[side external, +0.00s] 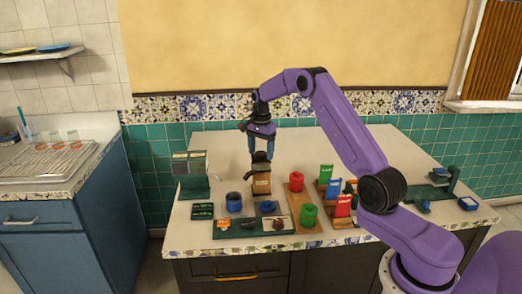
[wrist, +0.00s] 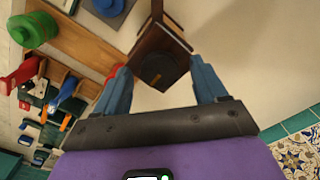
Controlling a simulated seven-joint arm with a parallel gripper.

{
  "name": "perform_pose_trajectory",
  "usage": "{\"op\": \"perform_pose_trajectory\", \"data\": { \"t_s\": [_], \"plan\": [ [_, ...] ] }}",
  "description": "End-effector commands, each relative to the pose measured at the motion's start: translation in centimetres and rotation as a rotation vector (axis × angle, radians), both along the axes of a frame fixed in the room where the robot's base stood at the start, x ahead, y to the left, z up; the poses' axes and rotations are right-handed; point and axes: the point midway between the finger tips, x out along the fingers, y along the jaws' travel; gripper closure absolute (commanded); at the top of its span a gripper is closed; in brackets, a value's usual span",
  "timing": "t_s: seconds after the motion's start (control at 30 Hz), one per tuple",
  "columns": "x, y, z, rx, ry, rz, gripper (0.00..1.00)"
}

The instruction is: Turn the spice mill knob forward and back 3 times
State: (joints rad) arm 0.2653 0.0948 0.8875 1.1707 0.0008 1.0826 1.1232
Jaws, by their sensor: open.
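The spice mill (side external: 261,183) is a small brown wooden box with a light label and a dark top, standing upright on the counter near its back edge. In the wrist view the mill (wrist: 174,42) shows from above, with a dark round knob (wrist: 157,70) on top. My gripper (side external: 260,154) points down over the mill, its blue fingers around the level of the mill's dark top. In the wrist view my gripper (wrist: 160,68) is open, with one finger on each side of the knob and gaps visible. I cannot tell the exact height between fingertips and knob.
A green machine (side external: 190,174) stands left of the mill. A blue pot (side external: 234,202) is in front of it, and a wooden board (side external: 297,187) with red and green round things lies to the right. Colored packets (side external: 333,188) stand further right. The counter behind the mill is clear.

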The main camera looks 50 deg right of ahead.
Motion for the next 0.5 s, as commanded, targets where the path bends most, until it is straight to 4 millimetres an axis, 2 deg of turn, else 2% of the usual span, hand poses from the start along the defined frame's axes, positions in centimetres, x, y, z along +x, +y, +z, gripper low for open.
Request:
{"op": "perform_pose_trajectory", "data": {
  "t_s": [0.1, 0.13, 0.2, 0.3, 0.5],
  "plan": [
    [0.00, 0.00, 0.00, 0.000, 0.000, 0.000, 0.28],
    [-0.01, 0.00, 0.00, 0.000, 0.000, 0.000, 0.35],
    [-0.01, -0.01, 0.01, 0.000, 0.000, 0.000, 0.58],
    [0.00, -0.01, 0.02, 0.000, 0.000, 0.000, 0.85],
    [0.00, 0.00, 0.03, 0.000, 0.000, 0.007, 0.84]
  ]
}}
